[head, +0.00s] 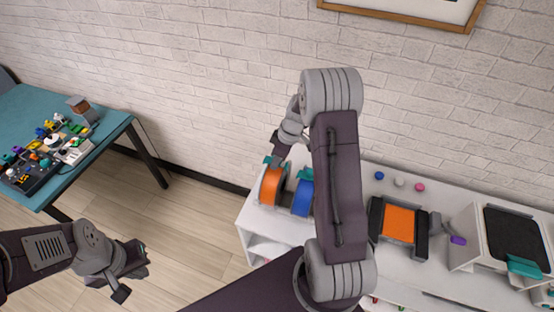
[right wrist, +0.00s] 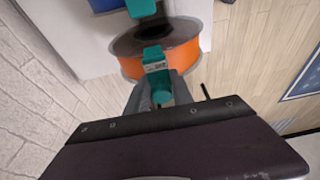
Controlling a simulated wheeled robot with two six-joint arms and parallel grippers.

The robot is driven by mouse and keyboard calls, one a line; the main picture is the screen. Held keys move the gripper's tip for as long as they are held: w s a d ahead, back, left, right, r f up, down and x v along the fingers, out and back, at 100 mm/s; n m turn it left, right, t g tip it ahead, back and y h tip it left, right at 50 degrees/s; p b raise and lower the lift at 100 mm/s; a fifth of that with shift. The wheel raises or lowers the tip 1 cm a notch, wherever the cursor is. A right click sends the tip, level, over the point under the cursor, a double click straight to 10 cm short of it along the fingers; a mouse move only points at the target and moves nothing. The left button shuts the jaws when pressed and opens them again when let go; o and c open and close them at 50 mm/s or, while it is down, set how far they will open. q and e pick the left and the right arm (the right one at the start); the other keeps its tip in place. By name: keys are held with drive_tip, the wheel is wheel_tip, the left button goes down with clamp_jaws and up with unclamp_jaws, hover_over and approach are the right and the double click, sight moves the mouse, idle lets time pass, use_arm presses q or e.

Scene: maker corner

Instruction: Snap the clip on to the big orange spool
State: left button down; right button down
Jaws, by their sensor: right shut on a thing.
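The big orange spool (head: 271,186) stands on edge at the left end of the white unit; it also shows in the right wrist view (right wrist: 183,55). My right gripper (head: 277,156) is at its top rim. In the right wrist view, my right gripper (right wrist: 160,88) is shut on the teal clip (right wrist: 155,60), which overlaps the near rim of the spool. I cannot tell whether the clip grips the rim. Another teal piece (right wrist: 140,8) shows at the far side of the spool. My left gripper (head: 132,272) is open and empty over the floor.
A blue spool (head: 302,197) stands right of the orange one. A machine with an orange panel (head: 399,224), small coloured balls (head: 399,182) and a dark-topped box (head: 517,236) are farther right. A teal table (head: 98,127) with small parts stands at left.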

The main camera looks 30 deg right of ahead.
drive_tip(key=shift+s, duration=0.15)
drive_tip(key=shift+b, duration=0.3)
idle(0.4)
drive_tip(key=shift+f+b, duration=0.75)
drive_tip(key=shift+b, duration=0.2)
idle(0.6)
drive_tip(key=shift+s+a+f+b, duration=0.1)
drive_tip(key=shift+f+b, duration=0.15)
drive_tip(key=shift+b, duration=0.1)
